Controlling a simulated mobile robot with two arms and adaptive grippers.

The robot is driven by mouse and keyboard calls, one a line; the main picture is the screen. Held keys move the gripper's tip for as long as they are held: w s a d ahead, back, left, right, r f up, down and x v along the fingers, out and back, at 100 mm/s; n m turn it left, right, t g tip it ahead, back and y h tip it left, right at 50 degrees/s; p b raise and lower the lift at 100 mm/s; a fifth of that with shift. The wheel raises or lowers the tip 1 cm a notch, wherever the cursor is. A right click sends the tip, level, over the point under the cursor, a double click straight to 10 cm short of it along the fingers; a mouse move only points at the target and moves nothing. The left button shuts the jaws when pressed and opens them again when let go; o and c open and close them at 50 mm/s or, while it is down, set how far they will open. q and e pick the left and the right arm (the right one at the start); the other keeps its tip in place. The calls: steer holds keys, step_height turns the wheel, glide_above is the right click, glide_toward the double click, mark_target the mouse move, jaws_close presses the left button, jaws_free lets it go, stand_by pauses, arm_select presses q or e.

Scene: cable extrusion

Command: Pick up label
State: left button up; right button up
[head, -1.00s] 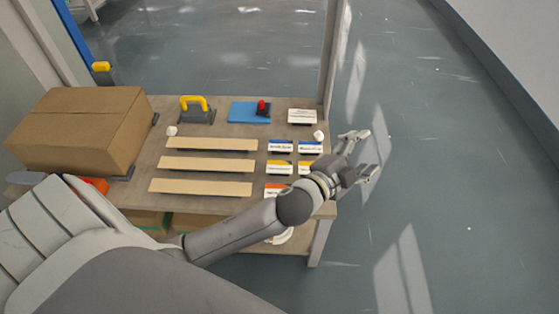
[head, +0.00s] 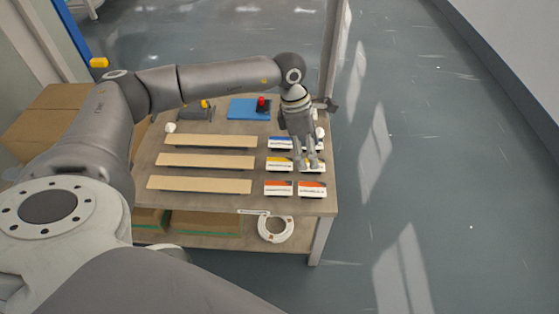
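Small labels stand in two columns at the right of the table: a blue-topped label (head: 279,143), a yellow-topped label (head: 278,164), and orange-topped labels at left (head: 278,188) and right (head: 312,189) in the front row. My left gripper (head: 306,166) points down over the right column, at the yellow row. Its two fingers show with a narrow gap between them. It partly hides the right yellow-topped label (head: 319,168), and the right blue-topped one behind it is mostly hidden. Whether the fingers touch a label I cannot tell. My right gripper is not in view.
Three pale wooden strips (head: 205,162) lie left of the labels on the table (head: 225,205). Behind are a blue plate (head: 242,108) with a red knob and a partly hidden yellow-handled tool (head: 204,105). A cardboard box (head: 50,110) is at left. A white ring (head: 275,229) lies below.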

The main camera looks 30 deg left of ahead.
arm_select(q)
steer(key=a+r+y, duration=0.1)
steer(key=a+y, duration=0.2)
steer(key=a, duration=0.6)
steer(key=b, duration=0.1)
glide_above(280, 164)
steer(key=f, duration=0.4)
steer(key=shift+a+f, duration=0.3)
steer(key=shift+d+f+b, duration=0.2)
steer(key=shift+f+b, duration=0.5)
steer(key=shift+f, duration=2.1)
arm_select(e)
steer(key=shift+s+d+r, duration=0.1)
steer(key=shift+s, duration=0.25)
arm_select(q)
steer(key=shift+f, duration=0.3)
steer(key=shift+c, duration=0.4)
steer(key=c, duration=0.7)
